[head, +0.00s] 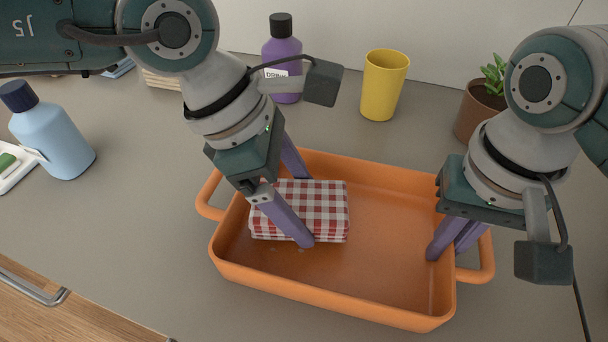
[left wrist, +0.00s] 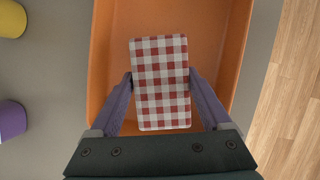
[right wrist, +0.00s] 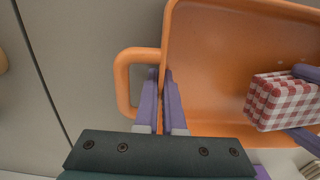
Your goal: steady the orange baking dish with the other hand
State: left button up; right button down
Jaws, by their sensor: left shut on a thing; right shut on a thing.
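The orange baking dish (head: 345,293) stands on the counter with a loop handle at each end. My right gripper (head: 447,248) is shut on the dish's right end wall; the right wrist view shows one finger inside the dish (right wrist: 230,60) and one outside, beside the handle (right wrist: 126,80). A folded red-and-white checked cloth (head: 318,205) is in the left part of the dish. My left gripper (head: 304,210) is shut on this cloth, with a finger along each side, as the left wrist view (left wrist: 160,85) shows. I cannot tell whether the cloth touches the dish floor.
A purple bottle (head: 282,50), a yellow cup (head: 384,85) and a potted plant (head: 478,110) stand behind the dish. A light blue bottle (head: 55,138) stands at the left. A drawer handle (head: 35,288) is at the lower left.

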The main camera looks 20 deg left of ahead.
aim_at(323, 205)
pick_arm(q)
jog(key=shift+f, duration=1)
dwell(0.5)
jog(key=shift+d, duration=0.1)
jog(key=shift+d+r, duration=0.1)
jog(key=shift+d, duration=1.6)
jog(key=shift+a, duration=1.85)
